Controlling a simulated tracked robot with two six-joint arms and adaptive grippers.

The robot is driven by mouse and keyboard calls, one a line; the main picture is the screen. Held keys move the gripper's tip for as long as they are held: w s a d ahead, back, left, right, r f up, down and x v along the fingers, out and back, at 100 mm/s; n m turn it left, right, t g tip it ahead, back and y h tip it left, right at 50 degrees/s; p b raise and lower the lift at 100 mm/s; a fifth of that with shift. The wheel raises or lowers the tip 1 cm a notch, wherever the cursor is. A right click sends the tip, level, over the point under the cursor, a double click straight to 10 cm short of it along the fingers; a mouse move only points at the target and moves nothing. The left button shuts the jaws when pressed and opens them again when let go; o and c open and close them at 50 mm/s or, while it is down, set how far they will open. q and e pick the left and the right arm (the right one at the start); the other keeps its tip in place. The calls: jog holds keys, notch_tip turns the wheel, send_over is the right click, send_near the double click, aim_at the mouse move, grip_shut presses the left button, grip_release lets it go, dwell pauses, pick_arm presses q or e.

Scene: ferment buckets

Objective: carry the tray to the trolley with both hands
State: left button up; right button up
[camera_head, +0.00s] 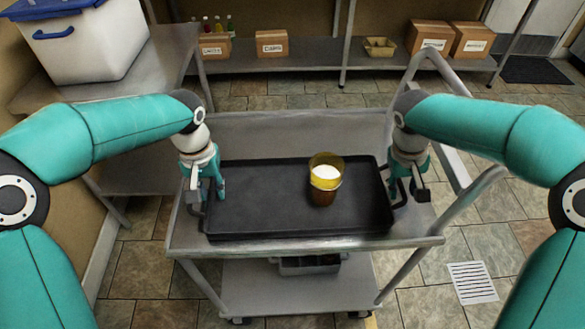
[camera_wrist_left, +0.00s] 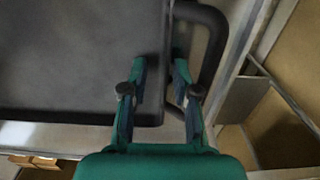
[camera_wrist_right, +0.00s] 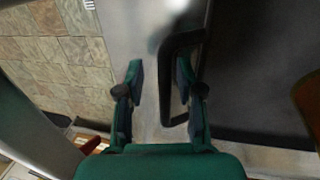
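The black tray (camera_head: 260,215) lies on the top deck of the grey trolley (camera_head: 290,130). An amber cup with white contents (camera_head: 325,180) stands upright on it, right of centre. My left gripper (camera_head: 207,190) is at the tray's left end. In the left wrist view, its fingers (camera_wrist_left: 162,72) are apart, with the tray's edge between them and the handle loop (camera_wrist_left: 217,50) to their right. My right gripper (camera_head: 408,185) is at the right end. In the right wrist view, its fingers (camera_wrist_right: 159,75) are apart on either side of the handle's outer bar (camera_wrist_right: 166,90).
The trolley's push handle (camera_head: 480,190) rises at the right. A steel table (camera_head: 160,65) with a white bin (camera_head: 85,45) stands at the left. A rear shelf (camera_head: 310,55) holds cardboard boxes and bottles.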

jog(key=shift+w+r, duration=0.1)
jog(key=shift+r, duration=0.1)
pick_arm(q)
notch_tip(320, 180, up, 12)
pick_arm(e)
jog(key=v, duration=1.1)
jog(key=shift+r, duration=0.25)
pick_arm(q)
jog(key=shift+f, duration=0.1)
pick_arm(e)
jog(key=shift+a, duration=0.1)
